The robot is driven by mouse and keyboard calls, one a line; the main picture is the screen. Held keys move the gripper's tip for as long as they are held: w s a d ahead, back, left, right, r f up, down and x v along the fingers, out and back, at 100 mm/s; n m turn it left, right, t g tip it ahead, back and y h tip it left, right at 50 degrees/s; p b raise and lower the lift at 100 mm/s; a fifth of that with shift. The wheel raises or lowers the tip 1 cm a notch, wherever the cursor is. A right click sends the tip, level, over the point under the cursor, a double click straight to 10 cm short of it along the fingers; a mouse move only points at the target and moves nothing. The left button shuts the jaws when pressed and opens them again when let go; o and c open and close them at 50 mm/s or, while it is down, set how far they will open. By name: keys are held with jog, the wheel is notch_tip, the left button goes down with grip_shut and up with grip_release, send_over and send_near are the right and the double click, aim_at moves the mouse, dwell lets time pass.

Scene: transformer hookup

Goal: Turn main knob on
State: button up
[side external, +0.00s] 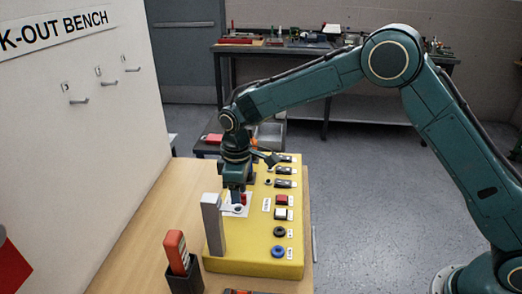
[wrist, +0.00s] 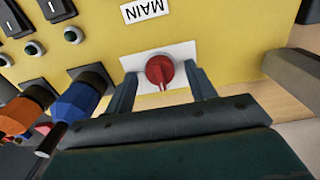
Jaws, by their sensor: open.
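The main knob (wrist: 160,71) is round and red with a raised ridge, on a white plate on the yellow panel (wrist: 220,30). A label reading MAIN (wrist: 144,10) sits beside the plate in the wrist view. My gripper (wrist: 160,88) is open, with one finger on each side of the knob. I cannot tell whether the fingers touch it. In the side view my gripper (side external: 236,197) points down over the white plate on the yellow box (side external: 262,255), and it mostly hides the knob.
A grey post (side external: 212,228) stands close beside my gripper. Orange (wrist: 27,110) and blue (wrist: 82,103) plugs stand on the other side in the wrist view. Switches (side external: 284,183) and buttons run along the box. A red-handled tool (side external: 175,250) stands in a dark holder.

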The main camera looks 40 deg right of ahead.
jog(key=c, duration=1)
jog(key=shift+o, duration=0.2)
